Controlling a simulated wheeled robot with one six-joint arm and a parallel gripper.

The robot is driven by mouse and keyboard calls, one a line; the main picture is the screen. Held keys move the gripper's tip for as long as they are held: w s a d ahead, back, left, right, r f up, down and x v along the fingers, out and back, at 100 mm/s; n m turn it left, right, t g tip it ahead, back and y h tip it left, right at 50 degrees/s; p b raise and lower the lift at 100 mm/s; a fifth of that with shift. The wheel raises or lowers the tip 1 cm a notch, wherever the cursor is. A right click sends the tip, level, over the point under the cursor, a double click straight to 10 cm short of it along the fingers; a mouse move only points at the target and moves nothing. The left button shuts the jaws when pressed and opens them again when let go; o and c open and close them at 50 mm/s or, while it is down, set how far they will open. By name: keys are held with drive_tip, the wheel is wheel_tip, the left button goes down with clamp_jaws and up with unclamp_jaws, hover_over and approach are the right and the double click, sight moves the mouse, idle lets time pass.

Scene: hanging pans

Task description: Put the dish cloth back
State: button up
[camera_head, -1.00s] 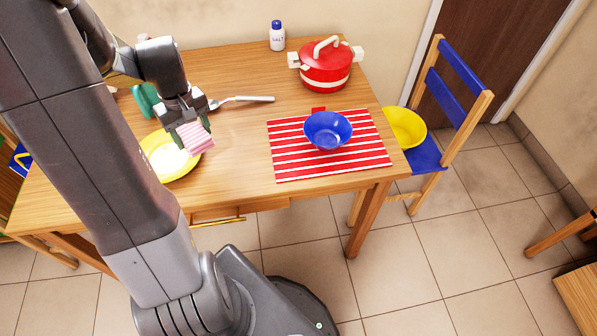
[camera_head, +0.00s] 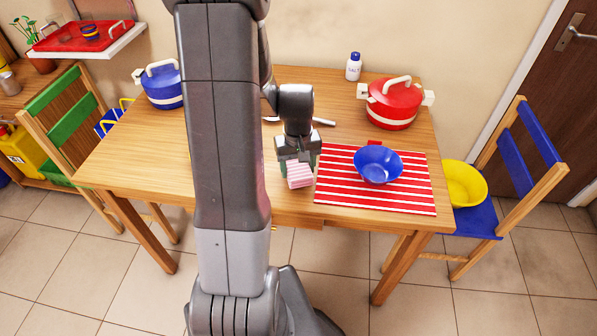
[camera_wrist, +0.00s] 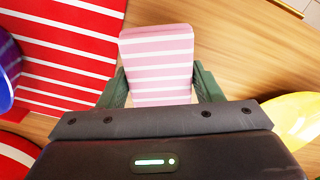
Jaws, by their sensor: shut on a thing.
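The dish cloth (camera_head: 299,176), pink with white stripes, is held in my gripper (camera_head: 297,158). In the wrist view the cloth (camera_wrist: 157,50) sits between the two green fingers of my gripper (camera_wrist: 158,82), which is shut on it. In the head view the cloth hangs below the gripper, just left of the red and white striped mat (camera_head: 335,200). It appears to be above the wooden table; I cannot tell its exact height.
A blue bowl (camera_head: 378,164) stands on the mat. A red pot (camera_head: 393,105) and a salt bottle (camera_head: 353,68) are behind. A blue pot (camera_head: 163,88) is at the back left. A yellow plate (camera_wrist: 298,118) shows at the wrist view's right edge. A chair holds a yellow bowl (camera_head: 465,185).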

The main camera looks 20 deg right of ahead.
sight(298, 165)
drive_tip(key=shift+f, duration=1)
drive_tip(key=shift+f, duration=0.15)
drive_tip(key=o, duration=0.7)
drive_tip(key=shift+c, duration=0.2)
wheel_tip(298, 165, up, 12)
drive_tip(key=shift+r+p, duration=0.2)
drive_tip(key=shift+p, duration=0.3)
